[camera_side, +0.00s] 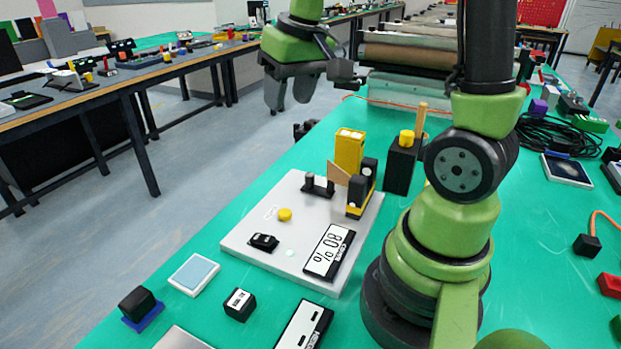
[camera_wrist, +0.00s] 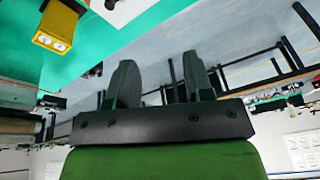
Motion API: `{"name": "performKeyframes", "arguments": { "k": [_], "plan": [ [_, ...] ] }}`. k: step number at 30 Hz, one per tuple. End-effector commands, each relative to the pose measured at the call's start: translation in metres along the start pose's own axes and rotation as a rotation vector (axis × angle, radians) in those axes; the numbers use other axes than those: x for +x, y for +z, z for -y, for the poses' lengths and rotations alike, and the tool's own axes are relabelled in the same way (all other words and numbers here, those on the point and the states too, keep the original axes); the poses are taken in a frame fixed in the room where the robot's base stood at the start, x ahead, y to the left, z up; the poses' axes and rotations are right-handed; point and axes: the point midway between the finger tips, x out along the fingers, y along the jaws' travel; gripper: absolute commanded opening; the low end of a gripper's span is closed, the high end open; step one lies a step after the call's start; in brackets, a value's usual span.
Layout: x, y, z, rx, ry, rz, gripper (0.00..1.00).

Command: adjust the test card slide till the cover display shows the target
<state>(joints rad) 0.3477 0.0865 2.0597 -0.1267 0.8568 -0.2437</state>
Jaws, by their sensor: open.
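The cover display (camera_side: 330,250) lies on a grey plate (camera_side: 262,217) in the side view and reads 80 %. A tan card (camera_side: 338,174) stands beside a black and yellow device (camera_side: 362,188) on the plate. A small black piece with upright ends (camera_side: 318,186) sits by the card; I cannot tell which part is the slide handle. No target value is legible. My gripper (camera_side: 289,95) is open and empty, high up, behind and left of the plate, away from the card. In the wrist view its fingers (camera_wrist: 158,78) are apart with nothing between.
A tall yellow block (camera_side: 349,150) stands behind the card; it also shows in the wrist view (camera_wrist: 58,28). A black block with a yellow top (camera_side: 401,165) stands to its right. A yellow button (camera_side: 285,214) and black switch (camera_side: 263,242) are on the plate. Another panel (camera_side: 304,326) is cut off below.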

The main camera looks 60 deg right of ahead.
Motion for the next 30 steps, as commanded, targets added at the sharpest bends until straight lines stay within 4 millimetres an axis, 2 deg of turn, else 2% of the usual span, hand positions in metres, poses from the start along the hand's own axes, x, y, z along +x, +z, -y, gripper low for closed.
{"name": "performKeyframes", "arguments": {
  "k": [1, 6, 9, 12, 20, 30],
  "plan": [
    [0.019, -0.009, -0.015, 0.009, 0.021, 0.046, 0.47],
    [0.076, -0.024, -0.06, 0.008, 0.064, 0.162, 0.47],
    [0.102, -0.024, -0.081, 0.006, 0.074, 0.213, 0.47],
    [0.118, -0.022, -0.093, 0.004, 0.077, 0.244, 0.47],
    [0.143, -0.016, -0.101, 0.0, 0.077, 0.263, 0.47],
    [0.202, 0.001, -0.105, 0.001, 0.077, 0.263, 0.47]
  ]
}}
